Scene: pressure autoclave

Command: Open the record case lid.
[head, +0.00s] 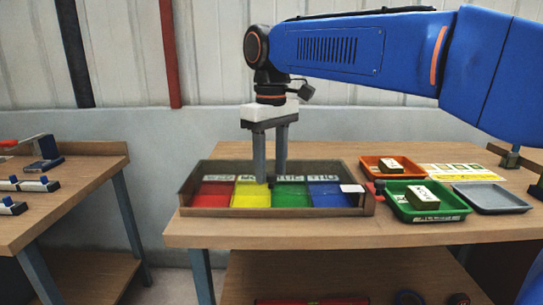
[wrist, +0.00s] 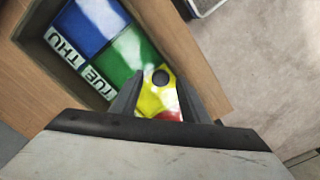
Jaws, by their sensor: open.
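The record case (head: 190,184) is a brown, shallow box on the workbench, with red, yellow, green and blue sections and day labels. Part of it also shows in the wrist view (wrist: 40,62). A small dark round knob (wrist: 160,77) shows over the yellow section, between my fingertips in the picture. My gripper (head: 271,178) points down over the middle of the case, its jaws open on either side of the knob. I cannot tell whether the fingers touch it. No opaque lid covers the sections; a clear lid cannot be made out.
Right of the case are a red knob (head: 380,188), an orange tray (head: 368,164) and a green tray (head: 465,211), each holding a labelled block, and a grey tray (head: 499,199). Another bench (head: 75,180) stands at left. The front bench strip is clear.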

